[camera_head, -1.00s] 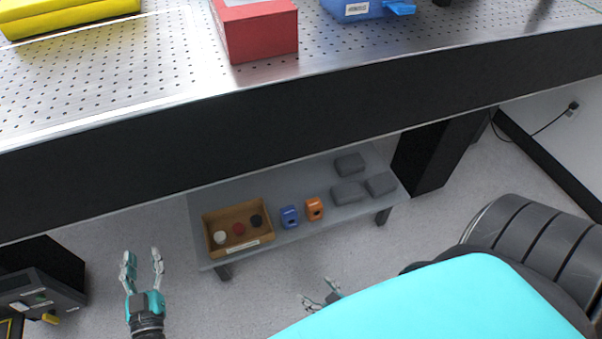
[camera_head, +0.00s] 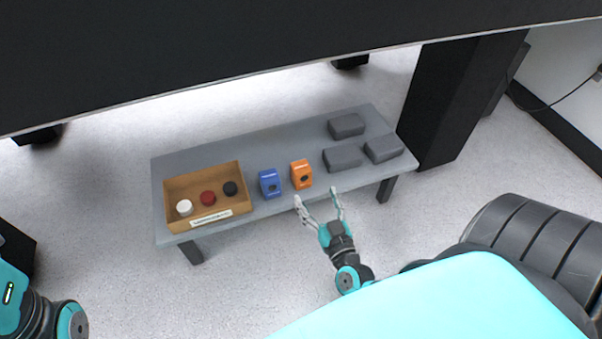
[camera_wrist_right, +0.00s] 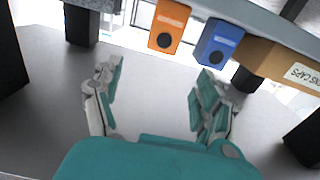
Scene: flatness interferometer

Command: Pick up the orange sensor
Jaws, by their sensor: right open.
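The orange sensor (camera_head: 301,174) stands on a low grey shelf (camera_head: 290,206), just right of a blue sensor (camera_head: 269,183). My right gripper (camera_head: 319,205) is open and empty, in front of the shelf's near edge and a little right of the orange sensor, not touching it. In the right wrist view the orange sensor (camera_wrist_right: 169,27) is ahead, beyond the spread fingers of my right gripper (camera_wrist_right: 158,95), with a dark round spot on its face. The blue sensor (camera_wrist_right: 219,43) is to its right there. My left gripper is outside the head view; only part of my left arm shows.
A labelled cardboard tray (camera_head: 209,226) with white, red and black caps stands at the shelf's left. Several dark grey blocks (camera_head: 343,159) lie at its right. The black table edge (camera_head: 200,50) overhangs behind and above. The floor in front is clear.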

